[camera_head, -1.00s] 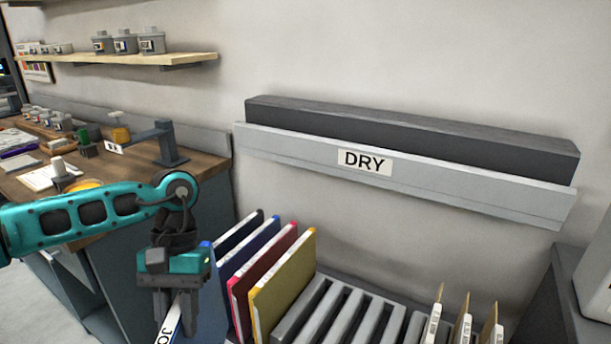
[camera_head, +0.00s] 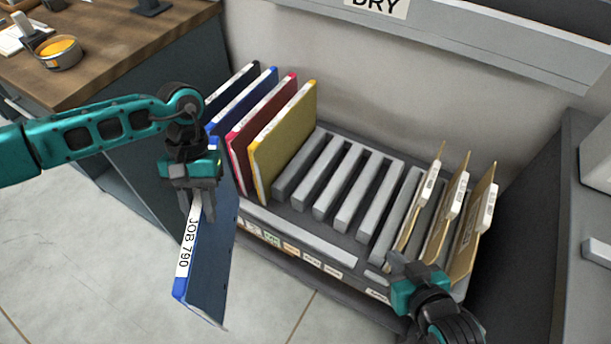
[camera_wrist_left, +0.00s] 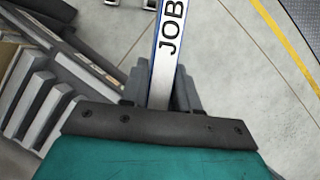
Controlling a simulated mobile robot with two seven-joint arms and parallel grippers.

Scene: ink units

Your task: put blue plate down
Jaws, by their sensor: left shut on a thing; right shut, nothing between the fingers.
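The blue plate (camera_head: 211,262) hangs from my left gripper (camera_head: 197,200), in front of the left end of the rack. Its white edge label reads JOB 790. My left gripper is shut on its upper edge; the labelled edge (camera_wrist_left: 168,45) also shows between the fingers in the left wrist view. The plate is tilted and clear of the rack (camera_head: 290,228). My right gripper (camera_head: 398,268) is at the rack's front right, near the tan plates, its fingers partly hidden.
Black, blue, red and yellow plates (camera_head: 285,140) stand in the rack's left slots. Several middle slots (camera_head: 345,185) are empty. Tan plates (camera_head: 462,225) stand at the right. A wooden bench (camera_head: 100,45) is at the back left, a dark cabinet (camera_head: 530,230) at the right.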

